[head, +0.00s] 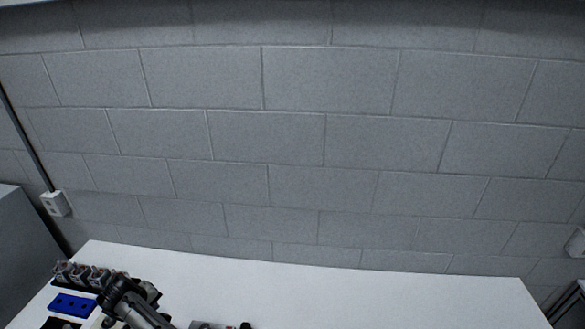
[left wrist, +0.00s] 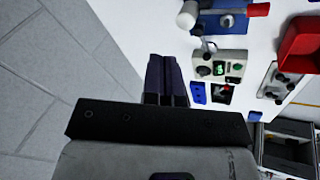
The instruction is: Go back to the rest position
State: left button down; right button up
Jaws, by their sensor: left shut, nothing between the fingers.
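My left gripper (head: 120,287) shows at the lower left of the head view, over the left part of the white table (head: 330,295). In the left wrist view its dark fingers (left wrist: 165,66) lie together, shut, with nothing between them. My right gripper is in neither view. A black rack with several small servo-like units (head: 92,274) stands just behind and left of the left gripper. A blue block (head: 72,304) lies in front of that rack, left of the gripper.
The left wrist view shows a panel with a green display (left wrist: 219,69), a red bin (left wrist: 301,48), a blue fixture (left wrist: 222,22), a grey board with several knobs (left wrist: 279,84) and a dark bin (left wrist: 288,151). A block wall (head: 300,130) stands behind.

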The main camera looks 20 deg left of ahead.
pick_arm(q)
notch_tip(320, 180, up, 18)
jog(key=w+m+t+y, duration=0.2)
jog(key=t+y, duration=0.1)
jog(key=y, duration=0.1)
jog(key=d+r+m+t+h, duration=0.15)
jog(key=d+m, duration=0.25)
jog(key=d, duration=0.5)
jog(key=d+r+m+t, duration=0.2)
jog(key=d+r+m, duration=0.15)
jog(key=d, duration=0.45)
jog(key=s+d+f+m+g+h, duration=0.1)
jog(key=s+d+f+m+h, duration=0.15)
jog(key=s+d+f, duration=0.45)
jog(key=s+d+f+m+g+h, duration=0.1)
jog(key=s+d+f+m+g, duration=0.1)
jog(key=s+d+f+m, duration=0.5)
jog(key=s+d+f+n+g+p, duration=0.1)
jog(key=s+d+f+n+g, duration=0.1)
jog(key=s+f, duration=0.7)
jog(key=s+d+g, duration=0.1)
jog(key=s+g, duration=0.1)
jog(key=s, duration=0.1)
jog(key=shift+s+d+f+h, duration=0.15)
jog(key=shift+s+f+h, duration=0.05)
jog(key=shift+f+h, duration=0.1)
